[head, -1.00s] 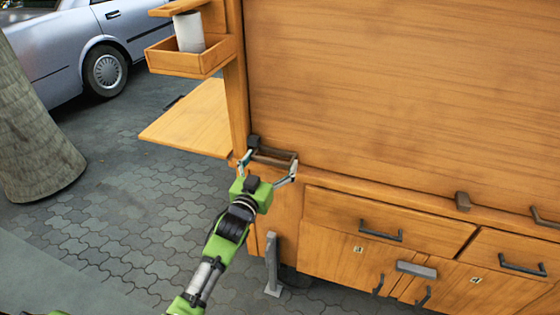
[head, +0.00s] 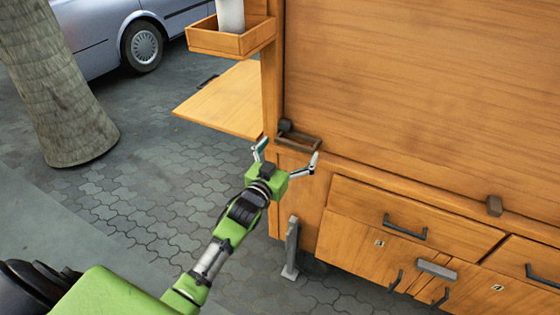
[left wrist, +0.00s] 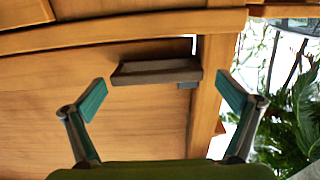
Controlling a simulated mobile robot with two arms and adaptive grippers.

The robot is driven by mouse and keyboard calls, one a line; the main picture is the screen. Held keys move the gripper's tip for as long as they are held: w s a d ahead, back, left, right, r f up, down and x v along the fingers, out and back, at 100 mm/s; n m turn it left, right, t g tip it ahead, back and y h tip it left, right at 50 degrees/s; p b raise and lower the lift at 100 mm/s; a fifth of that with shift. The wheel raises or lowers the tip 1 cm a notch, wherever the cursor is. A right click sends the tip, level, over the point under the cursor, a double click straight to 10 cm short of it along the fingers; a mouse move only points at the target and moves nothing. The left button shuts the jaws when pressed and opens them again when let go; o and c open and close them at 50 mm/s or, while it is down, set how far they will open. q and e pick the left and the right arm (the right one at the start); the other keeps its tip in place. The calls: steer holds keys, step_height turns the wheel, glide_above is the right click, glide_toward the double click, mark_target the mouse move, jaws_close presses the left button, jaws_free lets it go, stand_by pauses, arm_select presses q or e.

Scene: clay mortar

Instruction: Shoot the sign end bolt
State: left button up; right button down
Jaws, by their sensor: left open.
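The bolt (head: 299,142) is a dark brown metal bar with a dark knob at its left end. It sits at the lower left corner of the large wooden sign panel (head: 420,90). My left gripper (head: 289,149) is open and empty, just in front of and below the bolt in the head view. In the left wrist view the bolt (left wrist: 155,71) lies ahead between the two open fingertips (left wrist: 161,82), with no contact seen. Whether the bolt is shot cannot be told. My right gripper is not in view.
Below the panel is a wooden cabinet with a drawer (head: 405,218) and dark handles. A wooden side shelf (head: 228,98) and a small box shelf (head: 229,42) stick out left. A tree trunk (head: 62,90) and parked car stand further left. Paving between is clear.

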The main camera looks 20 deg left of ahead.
arm_select(q)
steer(key=s, duration=1)
steer(key=shift+a, duration=0.3)
steer(key=s+d+f+g, duration=0.1)
steer(key=s+f+g, duration=0.25)
steer(key=f, duration=0.85)
steer(key=s+f+g, duration=0.2)
steer(key=s+f, duration=0.3)
steer(key=f, duration=0.7)
steer(key=s+d+f+g, duration=0.1)
steer(key=s+f+g, duration=0.3)
steer(key=f, duration=0.8)
steer(key=s+f+g, duration=0.2)
steer(key=s+f, duration=0.4)
steer(key=s, duration=0.6)
steer(key=s+f+m+g, duration=0.1)
steer(key=s+f+g, duration=0.2)
steer(key=s+f, duration=0.4)
steer(key=s+f+m+g, duration=0.1)
steer(key=s+f, duration=0.5)
steer(key=s, duration=1.1)
steer(key=shift+d+f+g+y, duration=0.2)
steer(key=shift+f+g+y, duration=0.15)
steer(key=shift+g, duration=0.4)
